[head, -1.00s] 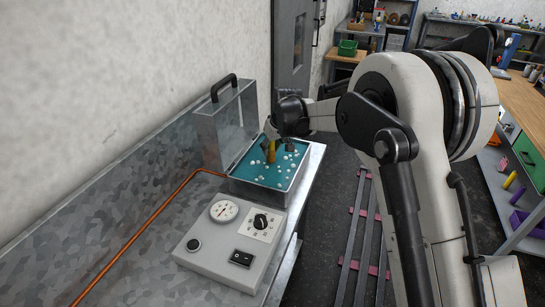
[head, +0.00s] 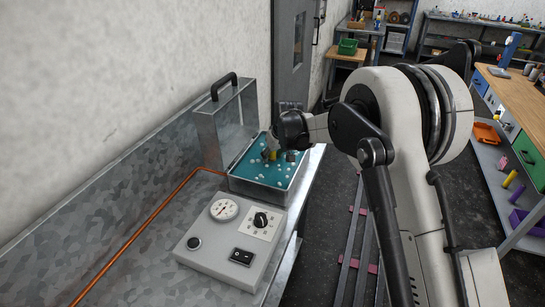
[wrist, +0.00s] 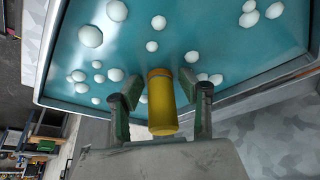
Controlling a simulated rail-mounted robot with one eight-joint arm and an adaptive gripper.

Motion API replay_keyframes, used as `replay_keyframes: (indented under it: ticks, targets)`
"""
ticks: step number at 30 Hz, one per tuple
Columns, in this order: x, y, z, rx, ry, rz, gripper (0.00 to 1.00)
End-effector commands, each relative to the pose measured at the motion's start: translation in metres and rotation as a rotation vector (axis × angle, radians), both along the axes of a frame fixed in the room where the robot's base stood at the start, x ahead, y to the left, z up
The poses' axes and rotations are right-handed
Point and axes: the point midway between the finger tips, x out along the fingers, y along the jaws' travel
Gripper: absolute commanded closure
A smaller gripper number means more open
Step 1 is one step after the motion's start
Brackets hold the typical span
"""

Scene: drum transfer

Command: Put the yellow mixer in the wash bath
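The yellow mixer (wrist: 162,108) is a short cylinder between the two fingers of my gripper (wrist: 161,90) in the wrist view. Gaps show between it and the fingers, so my gripper is open around it. In the head view the mixer (head: 273,155) is upright over the wash bath, partly in the blue liquid, between the dark fingertips (head: 279,155). The wash bath (head: 258,190) is an open metal box with blue liquid and white floating balls. Whether the mixer touches the bath floor is hidden.
The bath's raised lid (head: 225,120) with a black handle stands on its left. A grey control box (head: 230,240) with dial, knob and switch is in front. An orange pipe (head: 140,235) runs along the metal bench. Shelves with other objects stand at right.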

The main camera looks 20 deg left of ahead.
Motion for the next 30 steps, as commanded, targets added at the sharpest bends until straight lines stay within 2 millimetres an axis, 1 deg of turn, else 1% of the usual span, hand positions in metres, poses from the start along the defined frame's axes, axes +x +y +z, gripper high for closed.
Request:
replay_keyframes:
  ticks: [9,14,17,27,30]
  targets:
    - [0.000,0.000,0.001,0.000,0.000,0.000,0.57]
    - [-0.001,-0.002,0.010,0.000,0.000,0.000,0.57]
    - [-0.005,-0.006,0.022,0.000,0.000,-0.001,0.57]
    - [-0.021,-0.025,0.081,0.000,0.000,0.000,0.57]
    - [-0.025,-0.029,0.095,0.000,0.000,0.000,0.57]
